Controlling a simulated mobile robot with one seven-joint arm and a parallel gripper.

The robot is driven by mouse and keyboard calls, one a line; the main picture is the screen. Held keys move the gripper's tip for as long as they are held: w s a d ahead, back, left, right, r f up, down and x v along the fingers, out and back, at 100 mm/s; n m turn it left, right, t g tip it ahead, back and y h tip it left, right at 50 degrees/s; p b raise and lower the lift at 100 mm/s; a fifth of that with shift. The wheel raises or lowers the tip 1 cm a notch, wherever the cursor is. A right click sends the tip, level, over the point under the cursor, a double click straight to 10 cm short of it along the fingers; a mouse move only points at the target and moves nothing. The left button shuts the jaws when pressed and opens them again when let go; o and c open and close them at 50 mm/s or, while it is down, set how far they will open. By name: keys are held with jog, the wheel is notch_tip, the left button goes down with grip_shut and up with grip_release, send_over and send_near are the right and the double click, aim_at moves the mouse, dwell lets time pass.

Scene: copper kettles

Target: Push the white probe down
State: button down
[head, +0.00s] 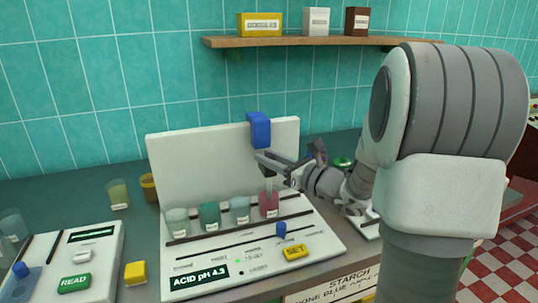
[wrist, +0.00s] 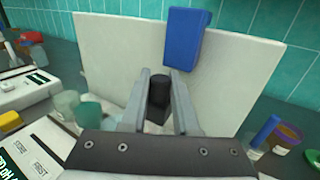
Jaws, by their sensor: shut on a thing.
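My gripper (head: 268,163) is in front of the white upright panel (head: 195,165), below the blue block (head: 260,130). In the wrist view my gripper (wrist: 157,88) is shut on a black knob (wrist: 160,92), with a finger on each side. In the head view a thin, pale stem (head: 269,186), which looks like the probe, shows below my fingers. It runs down toward the beaker of red liquid (head: 269,206). How far the stem's tip reaches is hard to tell. The blue block also shows in the wrist view (wrist: 187,38).
More beakers stand to the left in the same row, including a teal one (head: 209,216). The console in front has a blue knob (head: 281,229), a yellow button (head: 294,252) and a display reading "ACID pH 4.3" (head: 199,276). A shelf (head: 300,41) hangs above.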

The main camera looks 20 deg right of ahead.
jog(key=shift+f, duration=0.4)
jog(key=c, duration=0.6)
grip_release()
jog(key=shift+c, duration=0.2)
jog(key=shift+r, duration=0.1)
jog(key=p+v, duration=0.2)
jog(key=v, duration=1.5)
jog(key=shift+s, duration=0.3)
